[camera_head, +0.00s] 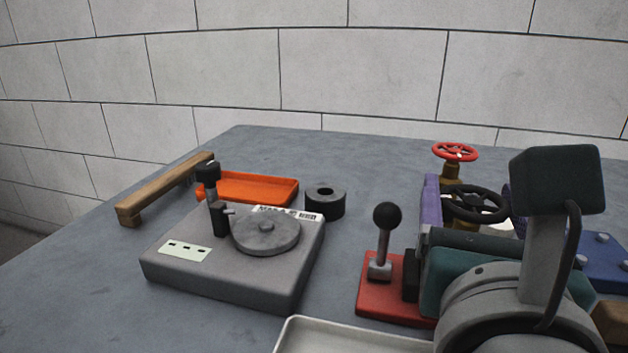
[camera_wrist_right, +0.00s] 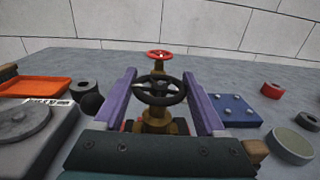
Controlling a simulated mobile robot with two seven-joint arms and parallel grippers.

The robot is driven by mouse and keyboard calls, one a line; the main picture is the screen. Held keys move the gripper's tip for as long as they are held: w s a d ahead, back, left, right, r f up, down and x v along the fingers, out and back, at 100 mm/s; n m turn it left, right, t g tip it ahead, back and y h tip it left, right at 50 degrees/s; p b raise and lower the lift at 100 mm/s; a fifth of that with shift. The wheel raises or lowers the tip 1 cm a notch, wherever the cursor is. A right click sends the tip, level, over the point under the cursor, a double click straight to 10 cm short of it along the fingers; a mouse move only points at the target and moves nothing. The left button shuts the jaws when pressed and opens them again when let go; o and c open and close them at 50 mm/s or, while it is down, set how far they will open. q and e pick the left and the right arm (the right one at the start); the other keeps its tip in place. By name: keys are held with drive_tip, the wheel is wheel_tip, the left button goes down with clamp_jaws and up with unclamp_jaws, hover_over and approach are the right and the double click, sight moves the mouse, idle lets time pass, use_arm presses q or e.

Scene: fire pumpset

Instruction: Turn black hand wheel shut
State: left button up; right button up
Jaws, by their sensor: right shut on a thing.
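The black hand wheel (camera_head: 476,203) lies flat on top of a brass valve body at the right of the head view. It also shows in the middle of the right wrist view (camera_wrist_right: 160,90). My right gripper (camera_wrist_right: 160,76) has one purple finger on each side of the wheel and is shut on it. The wheel's rim is between the fingers; the exact contact is hard to see. In the head view my right gripper (camera_head: 474,184) and wrist hide much of the brass valve (camera_wrist_right: 155,120). My left gripper is not in view.
A red hand wheel (camera_head: 455,151) stands just behind. A black-knobbed lever on a red base (camera_head: 372,297) is close left of my gripper. A blue plate with bolts (camera_wrist_right: 228,110) lies right. A grey pump block (camera_head: 190,266), orange tray (camera_head: 250,187) and black ring (camera_head: 324,203) are further left.

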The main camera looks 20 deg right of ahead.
drive_tip(key=o, duration=1.3)
drive_tip(key=v, duration=1)
